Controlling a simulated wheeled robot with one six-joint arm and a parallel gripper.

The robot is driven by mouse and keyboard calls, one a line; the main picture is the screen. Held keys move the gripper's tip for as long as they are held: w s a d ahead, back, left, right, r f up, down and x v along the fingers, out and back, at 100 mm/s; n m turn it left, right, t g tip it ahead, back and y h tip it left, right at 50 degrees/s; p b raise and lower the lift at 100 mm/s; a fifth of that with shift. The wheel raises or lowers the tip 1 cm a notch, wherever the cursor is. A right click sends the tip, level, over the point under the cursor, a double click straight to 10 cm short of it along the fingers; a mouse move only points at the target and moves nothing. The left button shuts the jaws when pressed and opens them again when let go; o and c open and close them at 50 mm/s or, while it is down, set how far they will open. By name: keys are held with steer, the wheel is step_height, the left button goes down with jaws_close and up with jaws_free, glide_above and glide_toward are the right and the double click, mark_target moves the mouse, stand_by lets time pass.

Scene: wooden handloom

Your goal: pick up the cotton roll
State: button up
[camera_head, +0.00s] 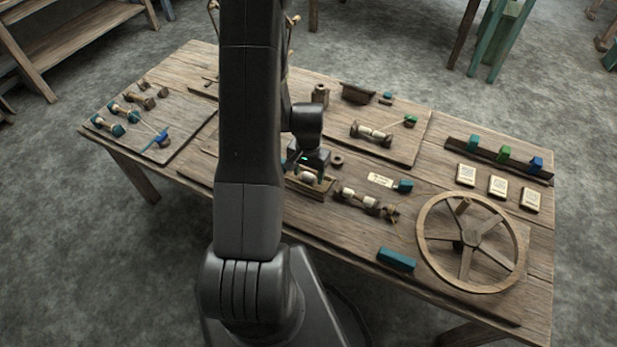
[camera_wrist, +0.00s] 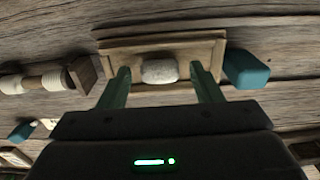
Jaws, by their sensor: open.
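The cotton roll (camera_wrist: 159,71) is a short whitish roll in a shallow wooden tray (camera_wrist: 110,43). In the head view, the roll (camera_head: 308,178) shows just below my gripper (camera_head: 308,169), and the tray (camera_head: 322,189) lies near the table's front edge. In the wrist view, my gripper (camera_wrist: 161,80) is open, with one green finger on each side of the roll and a gap on both sides. Nothing is held. I cannot tell how far the fingertips are above the tray floor.
A teal block (camera_wrist: 246,70) stands close beside the tray. Wound bobbins (camera_head: 358,200) lie to the tray's right in the head view. A large spoked wheel (camera_head: 467,244) and a teal bar (camera_head: 396,259) lie further right. A wooden ring (camera_head: 337,160) is behind.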

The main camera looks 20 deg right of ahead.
steer(key=shift+f, duration=0.1)
steer(key=c, duration=1.1)
steer(key=shift+o, duration=0.2)
